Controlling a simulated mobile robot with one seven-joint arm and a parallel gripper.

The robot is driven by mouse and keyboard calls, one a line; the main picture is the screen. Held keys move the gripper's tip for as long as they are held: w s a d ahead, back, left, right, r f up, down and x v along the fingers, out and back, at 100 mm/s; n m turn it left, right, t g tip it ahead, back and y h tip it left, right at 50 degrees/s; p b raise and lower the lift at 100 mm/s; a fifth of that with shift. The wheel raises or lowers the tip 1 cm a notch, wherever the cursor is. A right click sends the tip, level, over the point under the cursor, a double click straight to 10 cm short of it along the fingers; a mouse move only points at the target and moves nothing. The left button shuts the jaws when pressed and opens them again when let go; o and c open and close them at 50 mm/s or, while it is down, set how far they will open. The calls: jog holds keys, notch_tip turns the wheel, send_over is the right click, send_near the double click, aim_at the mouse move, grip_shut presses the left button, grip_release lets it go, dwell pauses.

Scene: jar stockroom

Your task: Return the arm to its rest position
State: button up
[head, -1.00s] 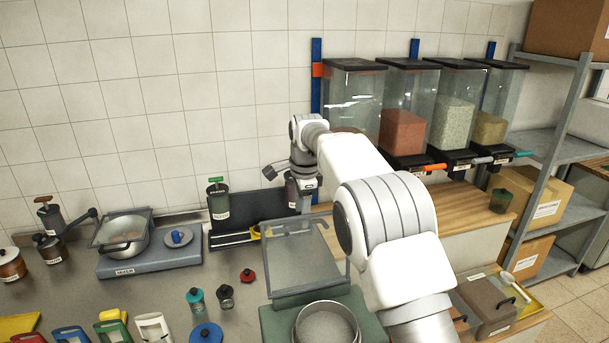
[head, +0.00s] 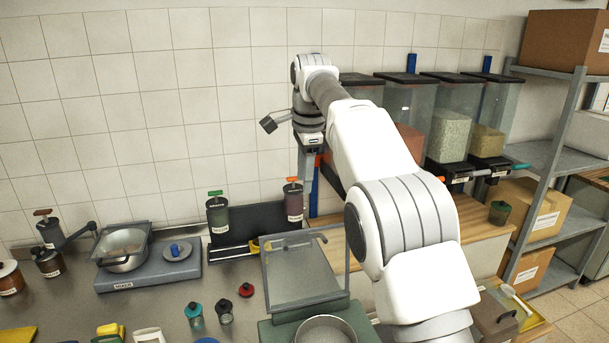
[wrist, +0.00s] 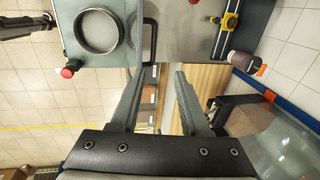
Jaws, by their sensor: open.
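My gripper (wrist: 157,98) shows in the wrist view with its two long grey fingers spread apart and nothing between them. In the head view my arm reaches up in front of the tiled wall, and its end is raised above the jar rack (head: 248,228). A jar with an orange handle (head: 293,203) and a jar with a green handle (head: 218,215) stand at the rack, below the arm's end. The orange-handled jar also shows in the wrist view (wrist: 243,63), apart from the fingers.
Clear bins with dark lids (head: 452,130) stand behind my arm. A clear-lidded station (head: 310,275) with a round metal ring (head: 326,330) is below it. A mixer (head: 150,272) and small jars (head: 195,318) are on the left counter. A grey shelf (head: 560,160) stands at right.

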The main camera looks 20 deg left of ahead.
jog(key=s+d+r+n+t+b, duration=0.1)
jog(key=s+d+n, duration=0.1)
jog(key=s+d, duration=0.35)
jog(key=s+d+r+n+b, duration=0.1)
jog(key=s+d+n+b, duration=0.15)
jog(key=d, duration=0.65)
jog(key=s+d+r+n+t, duration=0.1)
jog(key=s+d+r, duration=0.1)
jog(key=s+d, duration=0.35)
jog(key=s+d+f+n+b, duration=0.1)
jog(key=s+d+f+n, duration=0.2)
jog(key=s+d+f, duration=0.3)
jog(key=s+d+f+n+t+h+b, duration=0.1)
jog(key=s+d+f+n+b, duration=0.1)
jog(key=s+d+f, duration=0.4)
jog(key=s+f+n, duration=0.1)
jog(key=s+f, duration=0.3)
jog(key=s, duration=0.4)
jog(key=shift+d+t+b, duration=0.2)
jog(key=shift+t+b, duration=0.1)
